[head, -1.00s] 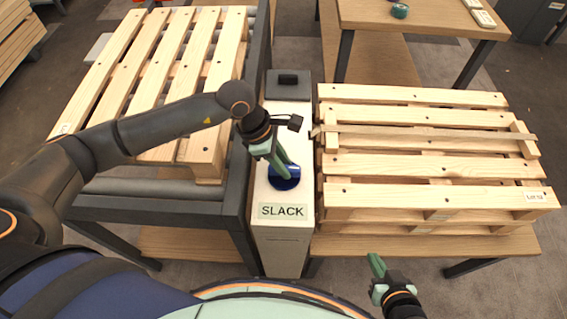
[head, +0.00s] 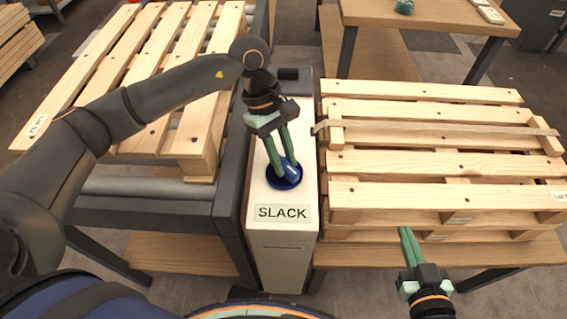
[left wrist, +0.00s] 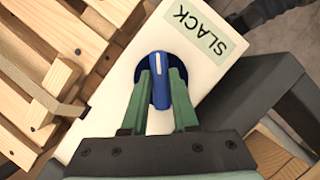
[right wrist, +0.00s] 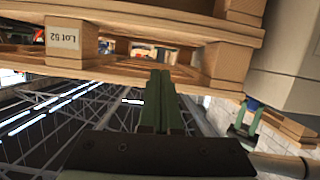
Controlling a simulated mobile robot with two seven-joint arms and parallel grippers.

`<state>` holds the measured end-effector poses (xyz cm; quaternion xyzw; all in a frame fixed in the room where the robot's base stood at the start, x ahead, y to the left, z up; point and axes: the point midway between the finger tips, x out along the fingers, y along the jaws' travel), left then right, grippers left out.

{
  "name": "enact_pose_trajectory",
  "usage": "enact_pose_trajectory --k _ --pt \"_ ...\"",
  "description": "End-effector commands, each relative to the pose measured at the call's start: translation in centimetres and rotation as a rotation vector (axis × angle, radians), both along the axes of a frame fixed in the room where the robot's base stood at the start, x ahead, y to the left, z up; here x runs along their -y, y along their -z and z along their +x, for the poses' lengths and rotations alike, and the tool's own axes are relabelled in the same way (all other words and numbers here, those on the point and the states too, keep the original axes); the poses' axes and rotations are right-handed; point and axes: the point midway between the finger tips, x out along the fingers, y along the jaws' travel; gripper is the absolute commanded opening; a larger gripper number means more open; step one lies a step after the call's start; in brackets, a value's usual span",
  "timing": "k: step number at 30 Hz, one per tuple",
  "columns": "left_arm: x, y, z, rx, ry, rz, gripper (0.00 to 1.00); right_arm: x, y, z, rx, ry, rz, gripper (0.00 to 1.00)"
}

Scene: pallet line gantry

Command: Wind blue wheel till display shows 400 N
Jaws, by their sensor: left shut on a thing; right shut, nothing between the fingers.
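The blue wheel (head: 287,184) sits on top of the narrow white post (head: 283,248). Its raised grip bar (left wrist: 158,72) with a white mark shows in the left wrist view. My left gripper (head: 283,166) comes down from above and is shut on the bar, one green finger on each side. The label display (head: 282,213) in front of the wheel reads SLACK, as it also does in the left wrist view (left wrist: 198,33). My right gripper (head: 404,232) is shut and empty, in front of the right pallet stack; its fingers also show in the right wrist view (right wrist: 158,80).
A stack of wooden pallets (head: 430,165) with a strap across it stands right of the post. Another pallet (head: 165,75) lies on a dark roller frame (head: 150,210) to the left. A dark block (head: 288,74) sits at the post's rear. A table (head: 430,12) stands behind.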

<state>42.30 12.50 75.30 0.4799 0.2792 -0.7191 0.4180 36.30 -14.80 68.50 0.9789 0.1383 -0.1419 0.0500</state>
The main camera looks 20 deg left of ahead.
Motion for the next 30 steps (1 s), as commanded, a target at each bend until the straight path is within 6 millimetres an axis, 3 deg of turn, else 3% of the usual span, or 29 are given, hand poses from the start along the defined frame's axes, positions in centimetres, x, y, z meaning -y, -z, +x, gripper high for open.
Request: enact_pose_trajectory --k 6,15,21,30 --pt "0.0 0.2 0.1 0.004 0.113 0.001 0.00 -0.3 -7.5 1.7 0.320 -0.030 0.003 0.00" --pt "0.0 0.1 0.1 0.002 0.215 0.002 0.00 -0.8 -14.2 1.1 0.594 -0.067 0.008 0.00" --pt "0.0 0.0 0.1 0.002 0.244 0.002 0.00 -1.0 -16.1 0.6 0.671 -0.079 0.009 0.00" --pt "0.0 0.0 0.1 0.002 0.250 0.003 0.00 -1.0 -16.5 0.5 0.686 -0.082 0.010 0.00"
